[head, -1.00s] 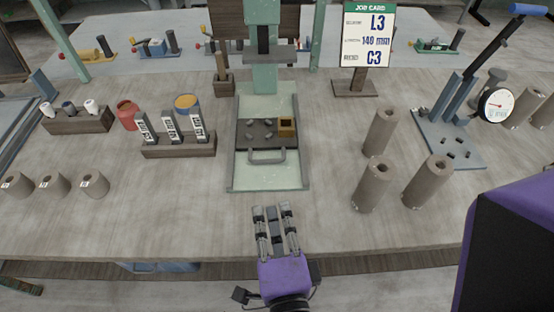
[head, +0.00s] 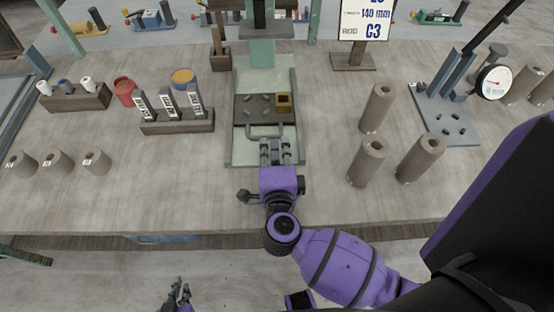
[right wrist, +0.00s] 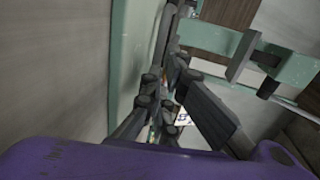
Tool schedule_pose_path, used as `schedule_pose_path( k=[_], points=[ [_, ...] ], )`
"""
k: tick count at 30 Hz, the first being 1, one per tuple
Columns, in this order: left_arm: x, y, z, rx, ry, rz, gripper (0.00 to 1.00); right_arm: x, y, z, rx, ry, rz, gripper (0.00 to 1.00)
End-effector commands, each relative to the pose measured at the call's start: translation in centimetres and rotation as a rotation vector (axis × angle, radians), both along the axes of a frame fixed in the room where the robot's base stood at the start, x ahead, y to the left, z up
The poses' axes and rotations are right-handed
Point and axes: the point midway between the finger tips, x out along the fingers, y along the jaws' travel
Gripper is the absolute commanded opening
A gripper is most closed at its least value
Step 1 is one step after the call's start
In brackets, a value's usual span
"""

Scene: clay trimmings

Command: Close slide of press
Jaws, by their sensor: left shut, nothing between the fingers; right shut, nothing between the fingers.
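The press (head: 263,74) has a pale green base plate (head: 247,157) on the table. Its dark slide (head: 255,113) lies on the plate, sticking out in front of the green column, with a grey bar handle (head: 262,136) on its front edge. My left gripper (head: 178,290) is shut and empty, low in front of the table.
Several clay cylinders (head: 376,108) stand right of the press. A blue stand (head: 446,118) with a dial gauge (head: 494,82) is further right.

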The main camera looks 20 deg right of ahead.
Motion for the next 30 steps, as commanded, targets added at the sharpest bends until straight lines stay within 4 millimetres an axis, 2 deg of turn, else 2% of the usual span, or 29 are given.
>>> schedule_pose_path(
  k=[4, 16, 24, 30],
  points=[
    [0.1, -0.1, 0.2, -0.002, -0.002, -0.001, 0.00, 0.9, -0.2, -0.1, -0.001, -0.002, 0.000, 0.00],
    [0.1, -0.1, 0.2, -0.003, -0.001, -0.001, 0.00, 1.2, -0.3, -0.3, -0.001, 0.000, 0.000, 0.00],
    [0.4, -0.1, 0.8, -0.004, -0.010, -0.001, 0.00, 4.6, -1.3, -0.1, -0.001, -0.002, -0.001, 0.00],
    [-0.1, -0.1, 0.5, -0.002, 0.000, -0.003, 0.00, 4.7, -1.3, -0.3, 0.000, 0.001, 0.001, 0.00]
  ],
)
